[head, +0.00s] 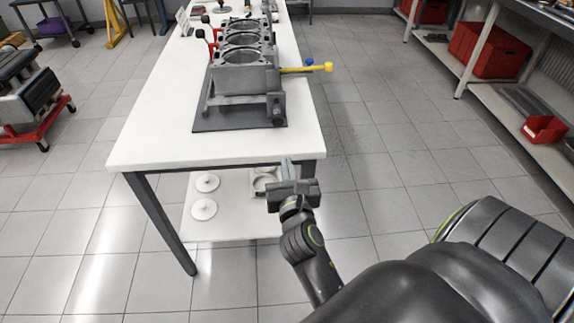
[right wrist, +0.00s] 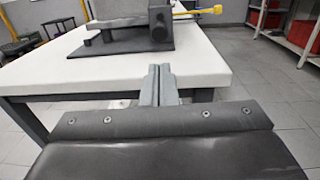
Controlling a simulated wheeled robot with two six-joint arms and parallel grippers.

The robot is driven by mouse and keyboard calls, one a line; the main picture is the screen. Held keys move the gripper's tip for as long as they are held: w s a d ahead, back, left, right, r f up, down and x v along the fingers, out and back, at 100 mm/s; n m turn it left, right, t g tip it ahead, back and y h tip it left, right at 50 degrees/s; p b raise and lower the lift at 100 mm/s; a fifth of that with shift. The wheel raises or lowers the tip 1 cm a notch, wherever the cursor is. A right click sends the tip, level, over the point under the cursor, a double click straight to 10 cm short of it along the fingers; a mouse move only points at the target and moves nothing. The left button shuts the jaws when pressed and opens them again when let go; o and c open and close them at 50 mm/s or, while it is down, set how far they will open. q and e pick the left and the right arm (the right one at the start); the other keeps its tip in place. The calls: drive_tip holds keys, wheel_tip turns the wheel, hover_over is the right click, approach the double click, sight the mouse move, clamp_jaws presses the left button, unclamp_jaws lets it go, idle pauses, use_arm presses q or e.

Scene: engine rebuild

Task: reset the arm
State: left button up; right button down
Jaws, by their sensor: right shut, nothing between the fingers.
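My right gripper (head: 287,168) is shut and empty, just off the near edge of the white table, close to its right front corner. In the right wrist view the two fingers of the gripper (right wrist: 160,72) lie together and point at the table edge. My right arm comes in from the lower right. My left gripper does not show in either view.
A grey engine block (head: 245,77) stands on a dark plate (head: 212,118) on the white table (head: 160,135), with yellow- and blue-ended handles at its right. White discs (head: 204,208) lie on the lower shelf (head: 237,222). Red bins (head: 490,50) sit on a right-hand shelf. Floor between is clear.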

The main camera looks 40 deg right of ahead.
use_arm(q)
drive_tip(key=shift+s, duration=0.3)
